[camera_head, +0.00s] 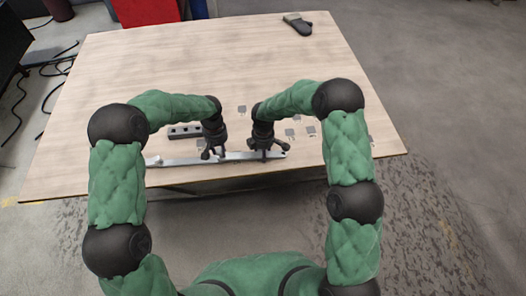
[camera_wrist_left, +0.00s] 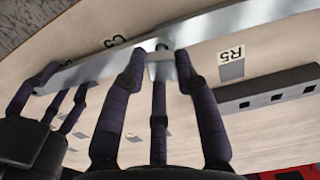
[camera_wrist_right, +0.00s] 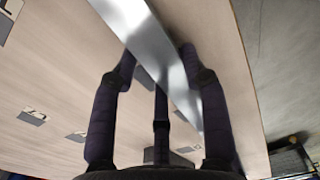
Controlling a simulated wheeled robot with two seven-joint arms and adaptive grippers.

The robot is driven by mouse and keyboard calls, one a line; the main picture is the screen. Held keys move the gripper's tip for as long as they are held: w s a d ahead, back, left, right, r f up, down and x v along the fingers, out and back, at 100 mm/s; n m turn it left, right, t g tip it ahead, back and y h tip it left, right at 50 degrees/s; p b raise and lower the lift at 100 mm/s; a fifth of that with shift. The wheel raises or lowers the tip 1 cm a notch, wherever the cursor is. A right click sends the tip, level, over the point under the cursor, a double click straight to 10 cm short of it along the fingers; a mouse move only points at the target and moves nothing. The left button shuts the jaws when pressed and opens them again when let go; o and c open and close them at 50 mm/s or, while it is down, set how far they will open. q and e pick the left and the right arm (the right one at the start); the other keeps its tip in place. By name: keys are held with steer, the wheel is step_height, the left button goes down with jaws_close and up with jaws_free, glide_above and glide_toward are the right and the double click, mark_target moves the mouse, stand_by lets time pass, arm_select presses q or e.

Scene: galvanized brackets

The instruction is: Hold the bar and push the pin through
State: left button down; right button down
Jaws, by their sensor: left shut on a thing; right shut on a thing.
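The long silvery bar (camera_head: 178,161) lies along the table's front edge. My right gripper (camera_head: 264,153) is shut on the bar near its right end; in the right wrist view the bar (camera_wrist_right: 150,45) passes between its fingers. My left gripper (camera_head: 213,154) is at the bar's middle. In the left wrist view its fingers close around a small pale piece (camera_wrist_left: 160,66) with a dark round part, apparently the pin, against the bar (camera_wrist_left: 235,25). The fingers hide how deep it sits in the bar.
A dark block with square holes (camera_head: 185,132) lies behind the bar, left of my left gripper. Small grey squares with labels (camera_head: 290,132) mark the wooden table (camera_head: 200,65). A dark object with an olive end (camera_head: 298,24) lies at the far edge. The table's far half is mostly clear.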

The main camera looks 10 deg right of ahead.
arm_select(q)
steer(key=shift+f, duration=0.95)
stand_by(0.6)
steer(key=c, duration=0.9)
jaws_free()
steer(key=shift+o, duration=0.2)
steer(key=shift+r, duration=3.05)
arm_select(e)
steer(key=c, duration=0.6)
jaws_free()
steer(key=shift+o, duration=0.2)
